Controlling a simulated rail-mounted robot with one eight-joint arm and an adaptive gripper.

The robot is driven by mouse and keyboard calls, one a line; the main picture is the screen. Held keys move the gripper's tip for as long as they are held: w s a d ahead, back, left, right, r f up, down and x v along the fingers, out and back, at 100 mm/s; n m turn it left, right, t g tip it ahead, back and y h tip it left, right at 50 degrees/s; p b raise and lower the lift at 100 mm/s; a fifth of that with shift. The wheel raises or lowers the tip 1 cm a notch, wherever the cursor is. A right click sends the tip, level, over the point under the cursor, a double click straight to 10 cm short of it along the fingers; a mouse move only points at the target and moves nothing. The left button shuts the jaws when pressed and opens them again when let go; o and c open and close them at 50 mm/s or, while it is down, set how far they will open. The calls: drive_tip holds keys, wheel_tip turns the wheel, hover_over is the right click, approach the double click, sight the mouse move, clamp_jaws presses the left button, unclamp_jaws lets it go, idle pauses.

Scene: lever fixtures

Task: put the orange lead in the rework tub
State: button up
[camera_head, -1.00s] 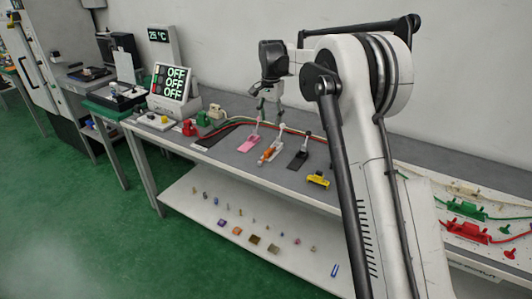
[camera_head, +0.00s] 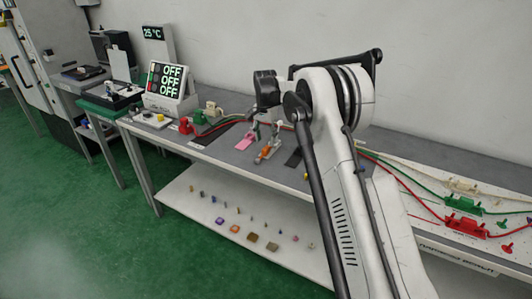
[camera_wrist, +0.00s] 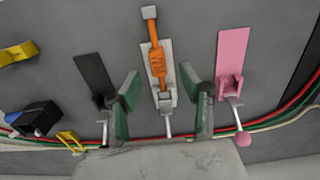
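The orange lead (camera_wrist: 158,62) lies along a pale lever fixture (camera_wrist: 168,100) in the wrist view, with a grey block at its far end. It also shows in the head view (camera_head: 265,152) on the bench. My gripper (camera_wrist: 161,82) is open, its two green-padded fingers on either side of the fixture's near end; the lead's body extends beyond the fingertips. I cannot tell whether the fingers touch anything. No rework tub can be clearly identified in either view.
A pink fixture (camera_wrist: 231,62) with a ball-ended lever stands right, a black fixture (camera_wrist: 95,75) left. A yellow part (camera_wrist: 17,53) and a black-and-blue part (camera_wrist: 35,118) lie farther left. Red and green cables (camera_wrist: 270,120) cross the bench. A display reading OFF (camera_head: 171,80) stands at the bench's left.

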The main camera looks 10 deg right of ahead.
sight(267, 147)
drive_tip(key=shift+w+d+f, duration=0.1)
drive_tip(key=shift+d+f, duration=0.05)
drive_tip(key=shift+f, duration=1.15)
drive_tip(key=shift+d+f, duration=0.15)
drive_tip(key=shift+f, duration=1.15)
clamp_jaws()
